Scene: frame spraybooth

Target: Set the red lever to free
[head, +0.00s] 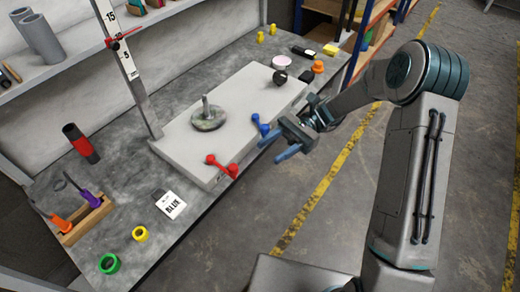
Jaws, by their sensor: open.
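The red lever (221,166) is on the front side of a pale grey block (185,137) on the workbench. Its bar slopes down to the right between two rounded red ends. Any label beside it is too small to read. A blue lever (260,124) sits further right on the same block edge. My gripper (279,149) is open and empty, with blue fingers pointing left. In the picture it is right of the red lever and just below the blue lever, apart from the red one.
A grey post with a scale (130,70) stands behind the block.

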